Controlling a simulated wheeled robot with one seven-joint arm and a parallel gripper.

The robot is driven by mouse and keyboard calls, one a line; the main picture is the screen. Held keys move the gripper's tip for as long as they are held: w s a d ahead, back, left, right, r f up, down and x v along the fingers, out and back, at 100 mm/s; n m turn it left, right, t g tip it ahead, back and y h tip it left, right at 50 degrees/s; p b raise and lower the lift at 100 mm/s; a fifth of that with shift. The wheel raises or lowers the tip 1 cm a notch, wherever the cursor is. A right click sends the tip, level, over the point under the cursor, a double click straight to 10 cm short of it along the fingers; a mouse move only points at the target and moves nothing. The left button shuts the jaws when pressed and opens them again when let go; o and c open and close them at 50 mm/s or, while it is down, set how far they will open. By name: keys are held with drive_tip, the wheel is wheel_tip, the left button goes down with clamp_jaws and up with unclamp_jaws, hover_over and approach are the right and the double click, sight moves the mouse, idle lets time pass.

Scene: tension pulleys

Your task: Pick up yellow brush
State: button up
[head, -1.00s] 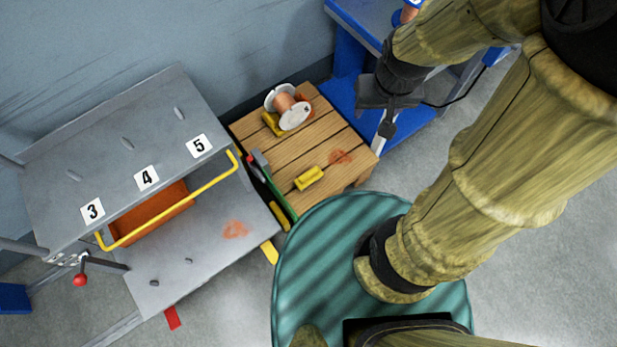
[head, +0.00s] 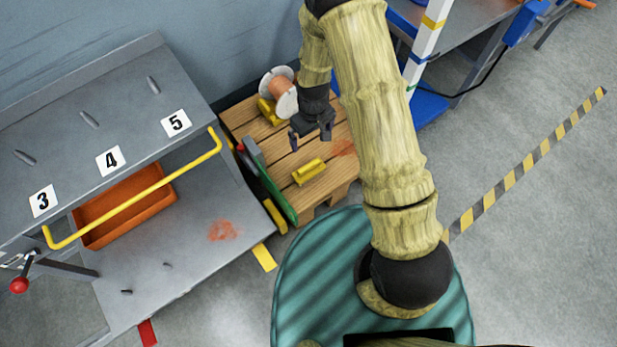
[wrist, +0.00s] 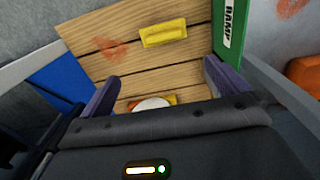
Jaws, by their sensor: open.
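The yellow brush (head: 309,172) lies on a wooden pallet-like top (head: 322,190), near its front edge. In the wrist view the brush (wrist: 163,32) shows at the top middle, lying flat on the planks. My gripper (head: 312,140) is above the planks, behind the brush in the head view and apart from it. In the wrist view the two fingers of my gripper (wrist: 158,90) stand wide apart with nothing between them touching; the brush lies beyond the fingertips.
A white spool with copper winding (head: 281,92) stands on a yellow holder at the pallet's back. A green-edged board (head: 270,182) stands along the pallet's left side. A grey bench (head: 185,235) with an orange bin (head: 130,205) is at left. A blue-framed table (head: 430,105) stands at right.

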drive_tip(key=shift+a+f, duration=0.25)
drive_tip(key=shift+f, duration=0.6)
drive_tip(key=b, duration=0.5)
hover_over(309, 165)
drive_tip(key=f, duration=1.2)
drive_tip(key=shift+d, duration=0.2)
drive_tip(key=shift+f, duration=0.1)
drive_tip(key=f+b, duration=0.2)
drive_tip(key=f, duration=0.1)
drive_tip(key=f+b, duration=0.1)
drive_tip(key=f, duration=0.1)
drive_tip(key=shift+a+f, duration=0.15)
drive_tip(key=shift+a, duration=0.1)
